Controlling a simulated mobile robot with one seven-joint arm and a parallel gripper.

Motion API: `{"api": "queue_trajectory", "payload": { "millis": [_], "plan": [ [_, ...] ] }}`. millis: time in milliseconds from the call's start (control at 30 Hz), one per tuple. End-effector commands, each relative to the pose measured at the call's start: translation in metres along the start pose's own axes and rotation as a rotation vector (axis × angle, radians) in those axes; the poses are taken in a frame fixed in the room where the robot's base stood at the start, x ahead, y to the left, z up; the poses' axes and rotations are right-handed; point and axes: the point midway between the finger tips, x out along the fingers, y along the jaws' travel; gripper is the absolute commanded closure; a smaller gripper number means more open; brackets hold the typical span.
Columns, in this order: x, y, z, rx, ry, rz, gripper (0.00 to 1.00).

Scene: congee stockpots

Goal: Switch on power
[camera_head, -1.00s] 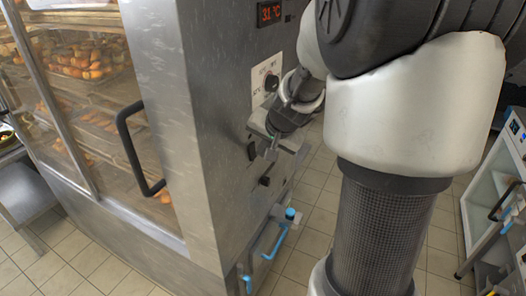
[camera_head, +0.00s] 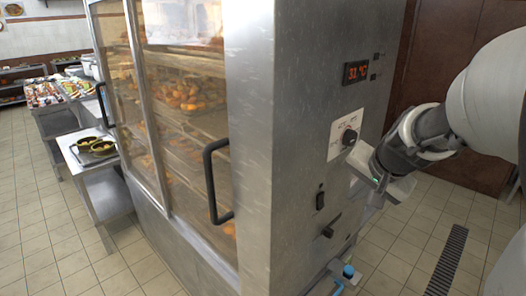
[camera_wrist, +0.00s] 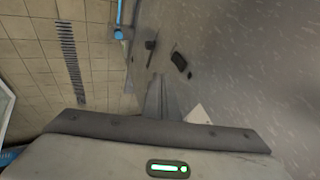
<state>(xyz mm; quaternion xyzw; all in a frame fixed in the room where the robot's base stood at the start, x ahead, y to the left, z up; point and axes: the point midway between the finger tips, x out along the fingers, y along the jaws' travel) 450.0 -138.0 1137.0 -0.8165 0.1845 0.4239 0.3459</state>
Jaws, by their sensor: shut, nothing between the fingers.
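A tall steel cabinet (camera_head: 255,130) fills the middle of the head view. On its narrow side face are a lit red display (camera_head: 355,72), a black round knob (camera_head: 349,137) on a white dial label, a black rocker switch (camera_head: 320,200) and a small black lever (camera_head: 329,231) below it. My gripper (camera_head: 377,194) is beside this face, right of the switch, below the knob and apart from the switch. In the wrist view the shut, empty fingers (camera_wrist: 163,85) point towards the face; the switch (camera_wrist: 181,64) is ahead and slightly right. The switch's setting cannot be told.
A blue-handled pipe valve (camera_head: 347,271) sticks out low beside the cabinet. The black door handle (camera_head: 214,182) is on the glazed front, with trays of food behind it. Steel tables (camera_head: 98,165) stand left. Tiled floor with a drain grate (camera_head: 447,262) is open on the right.

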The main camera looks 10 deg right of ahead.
Motion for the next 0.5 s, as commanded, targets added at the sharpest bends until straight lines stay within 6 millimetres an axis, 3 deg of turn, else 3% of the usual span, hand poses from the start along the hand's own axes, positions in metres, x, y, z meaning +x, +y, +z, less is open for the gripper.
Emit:
{"api": "queue_trajectory", "payload": {
  "millis": [500],
  "plan": [
    [0.0082, 0.008, 0.0049, -0.002, 0.0, -0.001, 1.0]
  ]
}}
